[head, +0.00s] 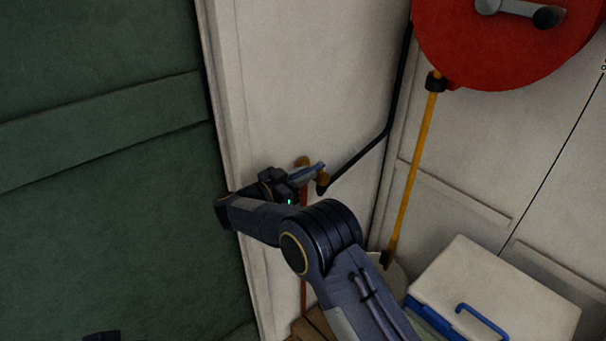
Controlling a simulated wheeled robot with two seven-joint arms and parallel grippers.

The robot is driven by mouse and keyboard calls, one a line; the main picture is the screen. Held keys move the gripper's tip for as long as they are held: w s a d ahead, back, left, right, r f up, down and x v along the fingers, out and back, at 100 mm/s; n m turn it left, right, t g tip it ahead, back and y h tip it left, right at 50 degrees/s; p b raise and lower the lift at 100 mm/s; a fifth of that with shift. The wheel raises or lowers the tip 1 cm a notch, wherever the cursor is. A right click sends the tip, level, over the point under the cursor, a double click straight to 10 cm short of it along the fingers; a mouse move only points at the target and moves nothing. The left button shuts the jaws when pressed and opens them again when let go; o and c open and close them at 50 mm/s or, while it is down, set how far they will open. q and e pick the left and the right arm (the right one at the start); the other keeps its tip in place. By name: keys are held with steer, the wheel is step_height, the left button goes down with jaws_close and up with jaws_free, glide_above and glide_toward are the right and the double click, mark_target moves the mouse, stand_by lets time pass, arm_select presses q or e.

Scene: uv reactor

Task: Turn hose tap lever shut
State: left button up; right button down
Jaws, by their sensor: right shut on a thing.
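The hose tap (322,184) shows as brass-coloured parts on the pale wall, left of the corner. A black pipe runs down to it from the upper right. My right gripper (312,171) is at the tap, its fingers shut on the tap lever. The lever is mostly hidden by the fingers, so its exact angle cannot be told. A small dark piece at the bottom left edge seems to be part of my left gripper (101,336); its jaws cannot be made out.
A red hose reel (500,50) with a crank hangs at the upper right. A yellow hose (415,170) drops from it. A white-lidded box (495,290) with a blue handle stands at the lower right. A green panel (100,200) fills the left side.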

steer(key=shift+r, duration=0.1)
steer(key=c, duration=1.3)
jaws_free()
steer(key=shift+b+v, duration=0.95)
steer(key=shift+v, duration=2.9)
